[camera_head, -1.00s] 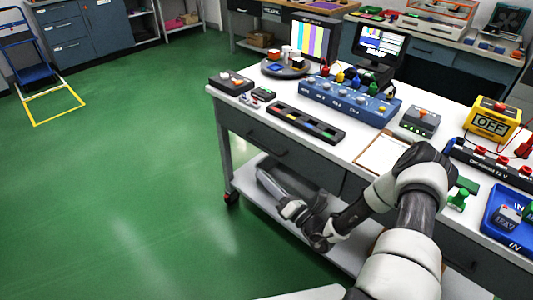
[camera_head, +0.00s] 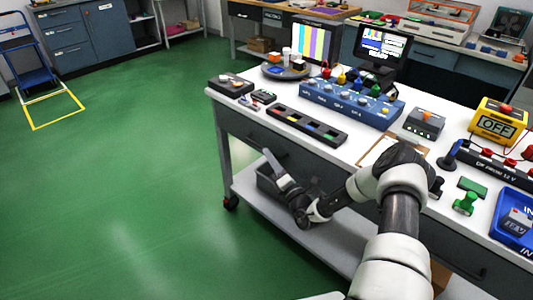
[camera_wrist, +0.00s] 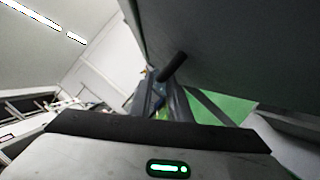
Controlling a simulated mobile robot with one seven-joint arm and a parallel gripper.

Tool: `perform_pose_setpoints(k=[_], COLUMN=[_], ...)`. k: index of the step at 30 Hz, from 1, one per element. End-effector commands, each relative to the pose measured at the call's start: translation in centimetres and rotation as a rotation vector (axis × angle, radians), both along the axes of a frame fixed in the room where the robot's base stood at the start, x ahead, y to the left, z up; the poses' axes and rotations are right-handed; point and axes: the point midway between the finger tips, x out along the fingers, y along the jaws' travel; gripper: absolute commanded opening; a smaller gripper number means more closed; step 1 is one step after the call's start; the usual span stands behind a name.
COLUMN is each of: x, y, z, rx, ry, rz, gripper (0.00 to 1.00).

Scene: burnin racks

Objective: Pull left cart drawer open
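The left cart drawer (camera_head: 241,129) is a dark grey front under the white tabletop of the cart. It looks flush with the cart. Its handle is hard to make out in the head view, where my gripper (camera_head: 268,154) reaches up in front of the drawer's lower part. In the wrist view a short dark bar (camera_wrist: 172,67), likely the handle, stands out from a grey surface, just beyond the dark fingers of my gripper (camera_wrist: 163,101). I cannot tell whether the fingers touch it or how far apart they are.
The cart top (camera_head: 345,155) carries a blue switch box (camera_head: 350,103), a black tray (camera_head: 306,126), a clipboard (camera_head: 380,150) and a yellow meter (camera_head: 497,122). Green floor (camera_head: 120,190) is clear to the left.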

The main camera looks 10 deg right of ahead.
Motion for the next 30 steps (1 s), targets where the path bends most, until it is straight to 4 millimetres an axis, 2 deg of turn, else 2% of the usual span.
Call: perform_pose_setpoints(k=[3,9,17,18,21,30], x=[1.7,3.1,3.2,3.2,3.2,3.2], y=[0.6,1.0,1.0,1.0,1.0,1.0], z=[0.3,0.7,0.8,0.8,0.8,0.8], rx=[-0.002,0.000,0.000,0.000,0.000,0.000], ry=[-0.003,-0.001,0.000,0.000,0.000,0.000], rz=[0.001,0.000,-0.001,-0.001,-0.001,0.000], gripper=[0.17,0.17,0.17,0.15,0.00,0.00])
